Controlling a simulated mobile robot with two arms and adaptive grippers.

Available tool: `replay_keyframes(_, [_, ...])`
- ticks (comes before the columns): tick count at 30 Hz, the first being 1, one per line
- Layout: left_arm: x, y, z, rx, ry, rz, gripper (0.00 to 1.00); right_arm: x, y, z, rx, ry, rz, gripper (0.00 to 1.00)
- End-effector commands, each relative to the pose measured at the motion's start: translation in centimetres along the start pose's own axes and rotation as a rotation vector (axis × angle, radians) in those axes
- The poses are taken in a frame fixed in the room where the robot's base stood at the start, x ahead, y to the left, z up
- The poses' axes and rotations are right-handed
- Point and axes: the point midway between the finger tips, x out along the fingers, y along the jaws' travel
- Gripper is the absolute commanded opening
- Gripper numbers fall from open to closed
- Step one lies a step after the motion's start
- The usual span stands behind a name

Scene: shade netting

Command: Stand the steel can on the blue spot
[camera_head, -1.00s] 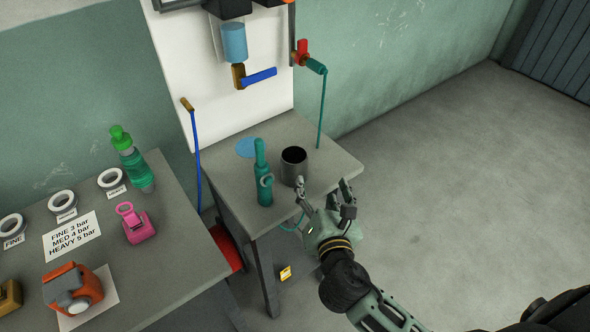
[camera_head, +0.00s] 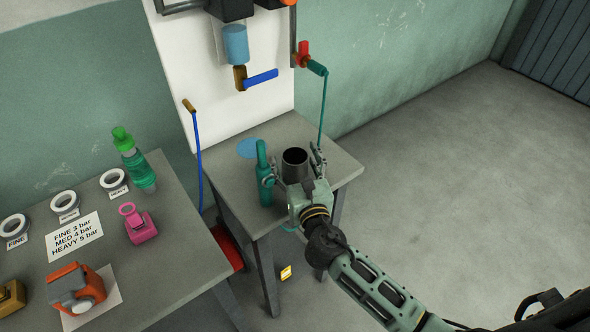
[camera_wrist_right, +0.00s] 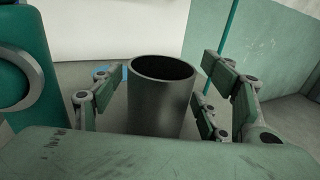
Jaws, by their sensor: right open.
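The steel can (camera_head: 295,158) is a dark, open-topped cylinder standing upright on the small grey table. In the right wrist view the can (camera_wrist_right: 160,100) stands between the fingers. The blue spot (camera_head: 248,147) is a flat disc on the same table, behind and left of the can; a sliver of the spot (camera_wrist_right: 101,71) shows past the left finger in the wrist view. My right gripper (camera_head: 294,172) is open, with one finger on each side of the can and gaps visible in the wrist view (camera_wrist_right: 158,95). The can's lower part is hidden by the gripper palm. My left gripper is not in view.
A teal bottle-like tool (camera_head: 264,175) with a ring stands close left of my right gripper. A teal hose (camera_head: 322,110) hangs at the table's back right. The side table (camera_head: 180,250) at left holds a green bottle (camera_head: 134,163) and a pink clamp-like item (camera_head: 138,224).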

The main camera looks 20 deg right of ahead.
Motion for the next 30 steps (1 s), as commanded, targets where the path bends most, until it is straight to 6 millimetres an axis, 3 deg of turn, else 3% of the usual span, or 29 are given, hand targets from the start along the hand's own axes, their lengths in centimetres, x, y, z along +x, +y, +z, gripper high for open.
replay_keyframes(6, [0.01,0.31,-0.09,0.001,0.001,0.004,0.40,0.00,0.01,-0.04,0.001,0.001,0.000,0.67])
replay_keyframes(24, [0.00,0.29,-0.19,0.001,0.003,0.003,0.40,-0.02,0.01,0.02,0.001,0.000,0.000,0.14])
replay_keyframes(30, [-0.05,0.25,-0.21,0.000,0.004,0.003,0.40,-0.01,0.00,0.12,0.001,-0.001,0.000,0.14])
